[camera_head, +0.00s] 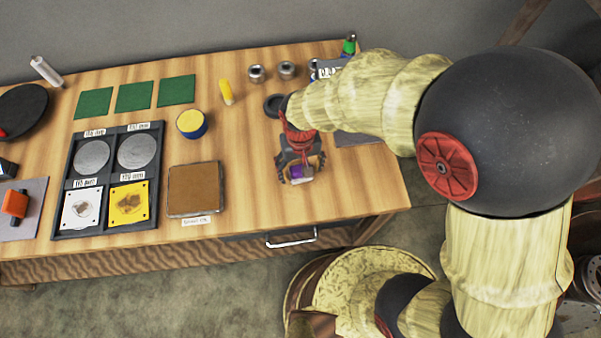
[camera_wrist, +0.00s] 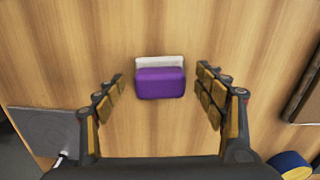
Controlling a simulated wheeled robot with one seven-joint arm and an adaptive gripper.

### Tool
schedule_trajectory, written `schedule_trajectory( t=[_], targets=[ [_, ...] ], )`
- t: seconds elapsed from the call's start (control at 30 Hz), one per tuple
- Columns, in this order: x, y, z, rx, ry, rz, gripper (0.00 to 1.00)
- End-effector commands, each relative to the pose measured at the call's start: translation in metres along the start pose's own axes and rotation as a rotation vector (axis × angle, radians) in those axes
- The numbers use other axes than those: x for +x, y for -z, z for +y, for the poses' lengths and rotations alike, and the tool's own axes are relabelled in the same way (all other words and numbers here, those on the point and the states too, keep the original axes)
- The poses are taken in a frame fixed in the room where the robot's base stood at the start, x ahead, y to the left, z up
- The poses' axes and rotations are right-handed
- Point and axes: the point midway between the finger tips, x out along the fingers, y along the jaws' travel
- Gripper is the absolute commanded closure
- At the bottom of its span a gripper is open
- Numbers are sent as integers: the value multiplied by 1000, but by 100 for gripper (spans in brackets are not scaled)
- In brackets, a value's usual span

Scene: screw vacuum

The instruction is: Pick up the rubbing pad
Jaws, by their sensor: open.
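The rubbing pad (camera_wrist: 160,83) looks like a small purple block with a white strip along its far side in the wrist view. It lies on the wooden table. In the head view, the pad (camera_head: 297,173) is partly hidden by my gripper (camera_head: 301,170). My gripper (camera_wrist: 160,85) is open, pointing down at the pad. Its fingers are on either side of the pad in the wrist view, with a gap on each side and nothing held. The exact height of the fingertips above the table is hard to tell.
A brown pad in a tray (camera_head: 194,189) lies left of my gripper. A blue-and-yellow round container (camera_head: 191,124) is behind it. A grey mat (camera_wrist: 45,130) shows at the left in the wrist view. Bare wood surrounds the pad. The table's front edge is near.

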Motion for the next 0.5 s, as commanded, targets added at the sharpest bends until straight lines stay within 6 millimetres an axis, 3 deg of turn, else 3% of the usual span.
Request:
schedule_trajectory(
  t=[0.27,0.5],
  targets=[
    [6,1,0,0,0,2,30],
    [6,1,0,0,0,2,43]
  ],
)
